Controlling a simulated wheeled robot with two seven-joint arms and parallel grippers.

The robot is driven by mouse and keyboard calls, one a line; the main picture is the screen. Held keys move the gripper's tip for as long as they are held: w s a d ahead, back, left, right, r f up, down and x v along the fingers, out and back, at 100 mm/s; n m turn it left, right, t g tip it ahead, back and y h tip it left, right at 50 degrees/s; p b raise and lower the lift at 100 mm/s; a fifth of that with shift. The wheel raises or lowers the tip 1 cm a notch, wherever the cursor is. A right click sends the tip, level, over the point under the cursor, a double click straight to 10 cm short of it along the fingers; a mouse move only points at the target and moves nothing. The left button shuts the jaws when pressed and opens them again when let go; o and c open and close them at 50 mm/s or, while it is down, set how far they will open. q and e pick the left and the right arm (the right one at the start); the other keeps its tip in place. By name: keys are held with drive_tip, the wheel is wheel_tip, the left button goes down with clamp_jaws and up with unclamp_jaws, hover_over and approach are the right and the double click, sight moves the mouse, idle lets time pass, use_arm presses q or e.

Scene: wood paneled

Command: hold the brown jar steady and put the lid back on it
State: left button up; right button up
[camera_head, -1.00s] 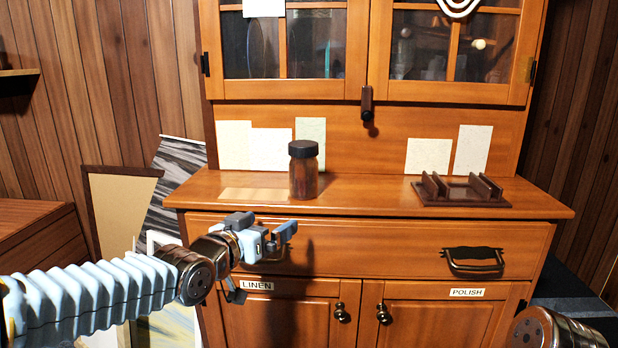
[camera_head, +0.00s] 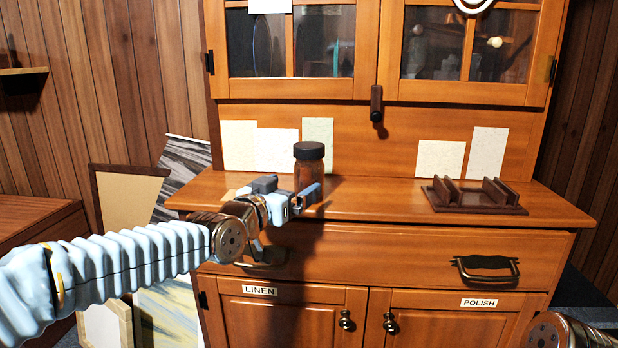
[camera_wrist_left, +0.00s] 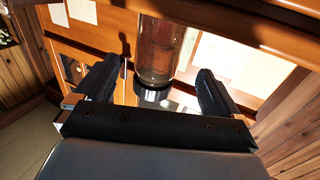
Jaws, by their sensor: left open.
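The brown jar (camera_head: 308,182) stands upright on the left half of the cabinet's counter. A dark lid (camera_head: 309,150) sits on its top. My left gripper (camera_head: 291,192) is open in front of the jar's lower part and hides some of it. In the left wrist view my left gripper (camera_wrist_left: 158,85) has its two dark fingers spread wide, with the jar (camera_wrist_left: 157,48) showing between and beyond them, and the dark lid (camera_wrist_left: 152,96) at the jar's lower end in that picture. Whether the fingers touch the jar cannot be told. My right gripper is out of view.
The wooden counter (camera_head: 380,203) is clear between the jar and a dark brown rack (camera_head: 474,195) on the right. A drawer with a handle (camera_head: 486,268) lies below. A dark peg (camera_head: 376,103) projects from the cabinet above. Pale cards (camera_head: 440,158) line the back panel.

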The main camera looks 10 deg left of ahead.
sight(302, 180)
use_arm(q)
drive_tip(key=shift+x, duration=1.25)
drive_tip(key=p+x, duration=0.1)
drive_tip(key=x, duration=0.3)
drive_tip(key=shift+s+d+r, duration=0.1)
drive_tip(key=shift+w+d+p, duration=0.2)
drive_tip(key=shift+w+p, duration=0.1)
drive_tip(key=shift+w, duration=0.3)
drive_tip(key=shift+c, duration=0.2)
drive_tip(key=c, duration=1.1)
drive_tip(key=shift+c, duration=0.2)
